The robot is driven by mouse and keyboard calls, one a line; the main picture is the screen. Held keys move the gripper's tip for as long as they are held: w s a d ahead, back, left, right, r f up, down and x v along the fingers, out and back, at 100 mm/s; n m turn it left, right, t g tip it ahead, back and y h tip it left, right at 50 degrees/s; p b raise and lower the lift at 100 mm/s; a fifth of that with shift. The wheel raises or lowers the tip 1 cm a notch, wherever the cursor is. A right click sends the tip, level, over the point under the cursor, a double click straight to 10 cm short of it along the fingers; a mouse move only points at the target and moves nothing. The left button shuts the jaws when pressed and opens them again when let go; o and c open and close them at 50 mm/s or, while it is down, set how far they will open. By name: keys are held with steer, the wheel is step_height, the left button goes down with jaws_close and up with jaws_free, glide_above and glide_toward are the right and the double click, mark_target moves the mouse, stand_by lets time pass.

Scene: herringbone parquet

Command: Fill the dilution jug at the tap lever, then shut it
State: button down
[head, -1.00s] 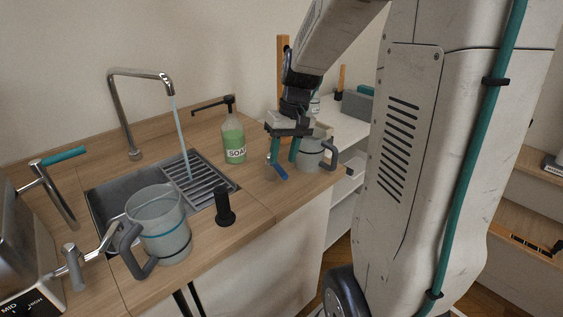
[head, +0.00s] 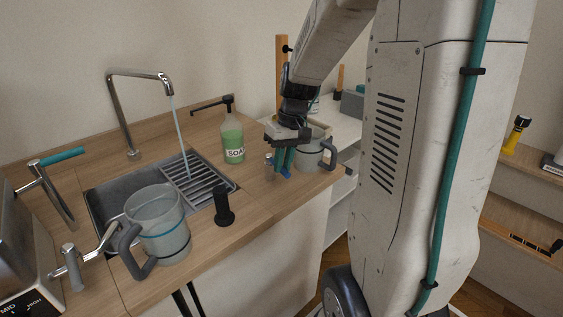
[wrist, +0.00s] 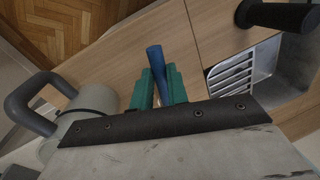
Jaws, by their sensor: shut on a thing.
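My gripper (head: 287,166) is shut on the blue tap lever (wrist: 155,60), which shows as a blue rod between its teal fingers in the wrist view. The lever's metal post (head: 269,163) stands at the counter's right end. A clear jug with a blue ring and grey handle (head: 163,222) stands upright in front of the sink. A second grey-handled jug (head: 312,150) stands just behind my gripper and also shows in the wrist view (wrist: 92,103). I cannot tell which is the dilution jug. Water runs from the curved faucet (head: 140,72) into the sink, outside both jugs.
The sink (head: 105,205) has a draining rack (head: 193,178). A green soap bottle (head: 232,138) and a black upright handle (head: 223,206) stand beside it. A machine with a teal-tipped lever (head: 62,157) stands at left. White shelving (head: 345,130) is behind my gripper.

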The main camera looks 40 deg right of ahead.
steer(key=d+n, duration=0.1)
steer(key=n, duration=0.1)
steer(key=shift+d+n+g, duration=0.2)
steer(key=shift+n+g, duration=0.1)
steer(key=c, duration=1.4)
jaws_free()
steer(key=shift+o, duration=0.2)
step_height(320, 180, up, 8)
steer(key=d, duration=0.1)
steer(key=shift+d+f, duration=0.15)
steer(key=shift+d, duration=0.1)
